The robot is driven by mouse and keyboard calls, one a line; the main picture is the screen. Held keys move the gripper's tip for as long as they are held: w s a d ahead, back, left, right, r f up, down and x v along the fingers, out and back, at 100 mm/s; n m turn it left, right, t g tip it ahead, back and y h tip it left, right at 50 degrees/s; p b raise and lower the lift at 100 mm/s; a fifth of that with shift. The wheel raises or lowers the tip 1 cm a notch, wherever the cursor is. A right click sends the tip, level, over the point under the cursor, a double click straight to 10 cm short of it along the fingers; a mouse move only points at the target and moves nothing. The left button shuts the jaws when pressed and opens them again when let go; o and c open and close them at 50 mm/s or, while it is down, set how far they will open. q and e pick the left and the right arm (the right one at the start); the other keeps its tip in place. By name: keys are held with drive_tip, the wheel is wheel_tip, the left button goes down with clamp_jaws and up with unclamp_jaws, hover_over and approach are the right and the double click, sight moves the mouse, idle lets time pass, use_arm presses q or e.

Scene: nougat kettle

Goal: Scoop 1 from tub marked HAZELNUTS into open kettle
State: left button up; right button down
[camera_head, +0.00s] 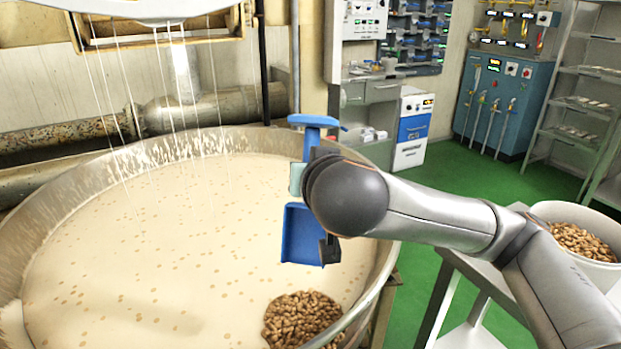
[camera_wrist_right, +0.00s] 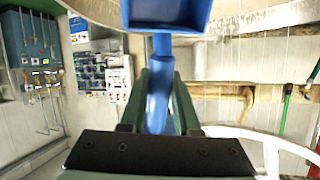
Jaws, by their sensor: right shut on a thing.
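The open kettle (camera_head: 150,240) is a wide metal vat full of cream-coloured mix. A pile of brown nuts (camera_head: 303,318) lies on the mix at the near right, by the rim. My right gripper (camera_head: 308,175) is shut on the handle of a blue scoop (camera_head: 301,236), above the right part of the kettle. The scoop also shows in the right wrist view (camera_wrist_right: 160,75); no nuts show in it. A white tub (camera_head: 590,270) of brown nuts stands at the far right, partly behind my arm; no label on it is readable. My left gripper is out of view.
The tub stands on a metal stand (camera_head: 455,262) right of the kettle. Thin strands hang over the kettle from a frame above. Shelves (camera_head: 585,110), a blue-green cabinet (camera_head: 503,100) and a white unit (camera_head: 412,128) stand at the back. Green floor (camera_head: 465,185) is clear between.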

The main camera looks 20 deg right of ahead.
sight(316, 126)
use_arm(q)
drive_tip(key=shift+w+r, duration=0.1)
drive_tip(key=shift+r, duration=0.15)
use_arm(e)
drive_tip(key=shift+r, duration=0.1)
